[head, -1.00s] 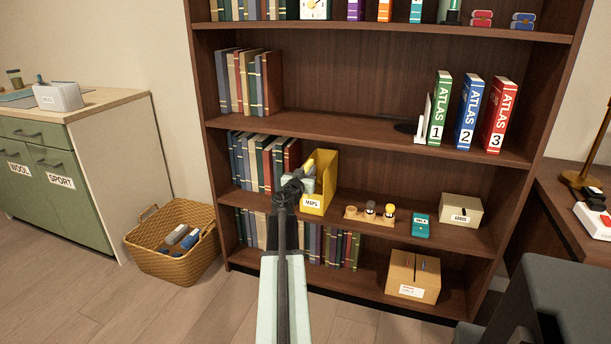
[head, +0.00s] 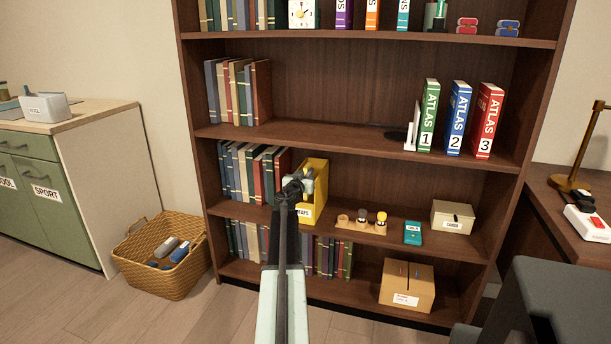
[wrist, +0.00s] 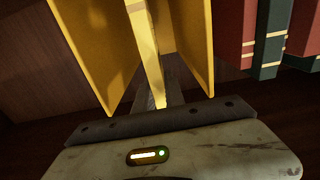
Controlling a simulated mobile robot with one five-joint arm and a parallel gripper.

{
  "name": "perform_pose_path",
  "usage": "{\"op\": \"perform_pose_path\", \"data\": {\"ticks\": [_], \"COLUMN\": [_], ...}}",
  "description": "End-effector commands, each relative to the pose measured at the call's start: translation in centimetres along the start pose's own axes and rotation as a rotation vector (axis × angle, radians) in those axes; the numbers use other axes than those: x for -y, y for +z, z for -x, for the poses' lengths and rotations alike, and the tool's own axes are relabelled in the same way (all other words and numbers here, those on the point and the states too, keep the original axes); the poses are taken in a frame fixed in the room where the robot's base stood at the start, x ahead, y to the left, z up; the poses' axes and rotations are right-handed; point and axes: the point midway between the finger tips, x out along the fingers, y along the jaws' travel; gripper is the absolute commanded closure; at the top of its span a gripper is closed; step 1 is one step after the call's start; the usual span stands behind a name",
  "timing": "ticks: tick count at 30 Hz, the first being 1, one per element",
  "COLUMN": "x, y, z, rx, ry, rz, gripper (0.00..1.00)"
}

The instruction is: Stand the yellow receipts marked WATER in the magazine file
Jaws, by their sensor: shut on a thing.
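The yellow magazine file (head: 321,181), with a white label that seems to read MAPS, stands on the third shelf at the right end of a row of books. My gripper (head: 298,184) is at its open front. In the wrist view my gripper (wrist: 158,100) is shut on the yellow receipts (wrist: 148,55), a thin upright yellow strip. The strip is between the two walls of the magazine file (wrist: 88,45), with gaps on both sides. The WATER marking does not show. The head view hides the receipts behind my gripper. Whether their lower edge touches the file's floor is unclear.
Books (head: 245,172) stand close left of the file. A wooden holder with small pegs (head: 361,224), a teal box (head: 413,232) and a cream box (head: 452,217) stand to the right. The shelf above (head: 330,139) limits height. A wicker basket (head: 160,258) is on the floor.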

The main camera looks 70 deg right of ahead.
Motion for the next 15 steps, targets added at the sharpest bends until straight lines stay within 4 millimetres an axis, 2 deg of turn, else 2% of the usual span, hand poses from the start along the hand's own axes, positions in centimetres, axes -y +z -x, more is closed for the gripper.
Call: {"op": "perform_pose_path", "data": {"ticks": [1, 6, 15], "x": [0.0, 0.0, 0.0], "y": [1.3, 3.3, 5.5], "z": [0.0, 0.0, 0.0], "rx": [0.0, 0.0, 0.0], "ry": [0.0, 0.0, 0.0], "rz": [0.0, 0.0, 0.0], "gripper": [1.0, 1.0, 1.0]}}
